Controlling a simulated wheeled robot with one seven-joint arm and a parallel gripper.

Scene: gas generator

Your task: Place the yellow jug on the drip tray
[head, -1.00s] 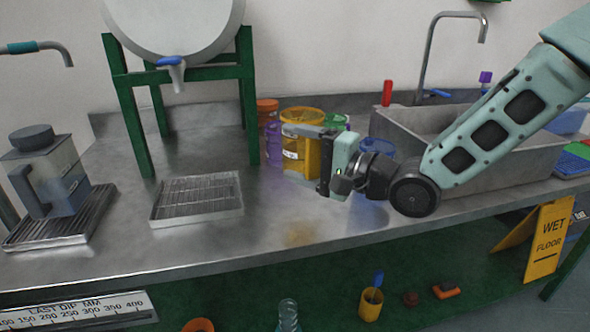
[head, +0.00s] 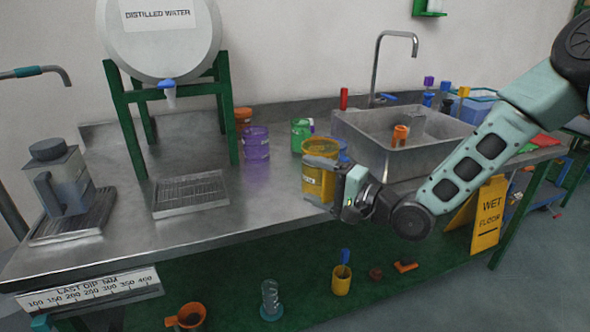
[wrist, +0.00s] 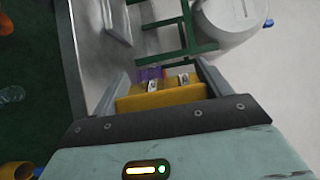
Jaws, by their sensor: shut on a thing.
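The yellow jug (head: 317,183) is upright in my gripper (head: 322,178), near the counter's front edge in the head view. I cannot tell whether its base touches the counter. In the wrist view the yellow jug (wrist: 160,97) sits between the two fingers of my gripper (wrist: 160,82). A metal drip tray (head: 190,194) with a slatted grid lies empty below the barrel's blue tap, left of the jug and apart from it. A second slatted tray (head: 100,222) at the far left bears a clear jug with a dark lid.
The barrel (head: 160,40) stands on a green frame (head: 128,125). A purple jug (head: 255,143), an orange one (head: 242,117) and a green one (head: 300,134) stand behind the held jug. A sink (head: 395,165) is to the right. Bare counter (head: 262,195) lies between tray and jug.

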